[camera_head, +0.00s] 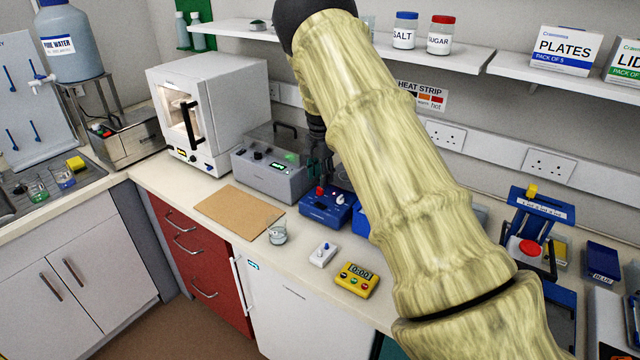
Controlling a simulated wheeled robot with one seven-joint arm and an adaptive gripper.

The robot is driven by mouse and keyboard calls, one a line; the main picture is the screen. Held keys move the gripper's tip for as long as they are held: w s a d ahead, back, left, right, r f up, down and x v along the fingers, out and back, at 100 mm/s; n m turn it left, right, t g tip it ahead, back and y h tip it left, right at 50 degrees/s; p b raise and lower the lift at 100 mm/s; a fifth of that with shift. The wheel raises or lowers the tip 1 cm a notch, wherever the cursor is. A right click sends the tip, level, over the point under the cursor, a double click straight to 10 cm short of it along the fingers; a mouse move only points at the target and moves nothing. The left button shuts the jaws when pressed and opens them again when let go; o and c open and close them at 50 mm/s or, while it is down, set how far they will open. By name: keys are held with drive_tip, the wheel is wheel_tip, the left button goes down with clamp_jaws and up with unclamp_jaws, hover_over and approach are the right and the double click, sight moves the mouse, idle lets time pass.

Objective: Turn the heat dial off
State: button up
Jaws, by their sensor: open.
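A blue bench device (326,209) stands right of the grey water bath. It carries a red knob (320,191) and a white knob (340,198) on top; I cannot tell which, if either, is the heat dial, and their settings are too small to read. A small white box with a knob (323,254) sits nearer the bench's front edge. My gripper (322,172) is dark and points down just above the blue device, close to the red knob. Its fingers are small and partly merged with the background; it is open, and contact with a knob cannot be told.
The grey water bath (270,175) and white oven (195,110) stand left of the device. A glass beaker (277,235), brown board (238,212) and yellow timer (356,281) lie in front. A shelf (440,50) runs above. My arm hides the bench's middle.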

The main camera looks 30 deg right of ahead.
sight(320, 191)
drive_tip(key=shift+f+p, duration=0.7)
drive_tip(key=shift+f, duration=1.6)
drive_tip(key=shift+s, duration=0.1)
clamp_jaws()
